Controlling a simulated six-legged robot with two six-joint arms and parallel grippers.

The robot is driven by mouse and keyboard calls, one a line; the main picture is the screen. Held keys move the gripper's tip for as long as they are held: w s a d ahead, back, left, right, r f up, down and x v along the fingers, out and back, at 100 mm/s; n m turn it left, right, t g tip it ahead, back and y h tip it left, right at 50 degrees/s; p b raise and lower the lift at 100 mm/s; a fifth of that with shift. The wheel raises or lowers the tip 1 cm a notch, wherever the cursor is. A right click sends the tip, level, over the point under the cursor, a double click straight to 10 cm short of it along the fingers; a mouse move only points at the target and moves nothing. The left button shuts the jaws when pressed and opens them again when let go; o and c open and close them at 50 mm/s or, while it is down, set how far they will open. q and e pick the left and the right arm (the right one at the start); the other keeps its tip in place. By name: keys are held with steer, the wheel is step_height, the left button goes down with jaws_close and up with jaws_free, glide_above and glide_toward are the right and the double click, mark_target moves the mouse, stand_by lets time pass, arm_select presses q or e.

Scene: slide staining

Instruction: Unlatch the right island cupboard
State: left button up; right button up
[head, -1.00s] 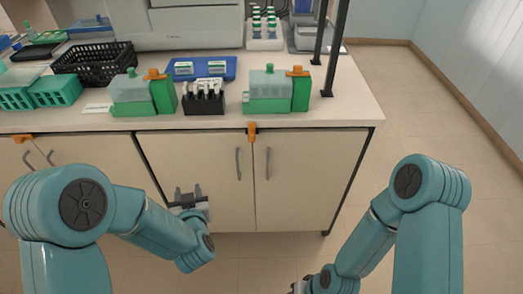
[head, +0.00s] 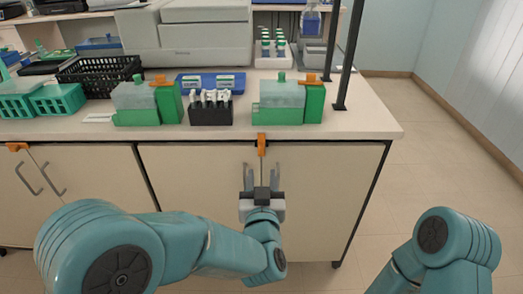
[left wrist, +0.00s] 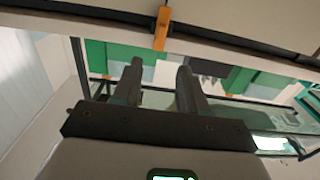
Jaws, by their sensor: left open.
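The right island cupboard (head: 205,185) has two pale doors meeting at a seam. Its orange latch (head: 261,143) hangs upright over the top of that seam, just under the counter edge. My left gripper (head: 262,174) is open and empty, pointing up in front of the seam below the latch. In the left wrist view, the latch (left wrist: 161,30) lies ahead of the open fingers (left wrist: 158,80), lined up with the gap between them and apart from them. The door handles are hard to tell from my fingers in the head view. My right gripper is out of view.
A second orange latch (head: 17,146) is on the left cupboard. The counter (head: 220,133) carries green-and-clear staining boxes (head: 283,98), a dark slide rack (head: 210,109) and a black basket (head: 98,73). Open floor (head: 440,150) lies to the right.

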mark_target(261, 148)
arm_select(q)
steer(key=w, duration=1.1)
steer(key=shift+w, duration=0.3)
jaws_close()
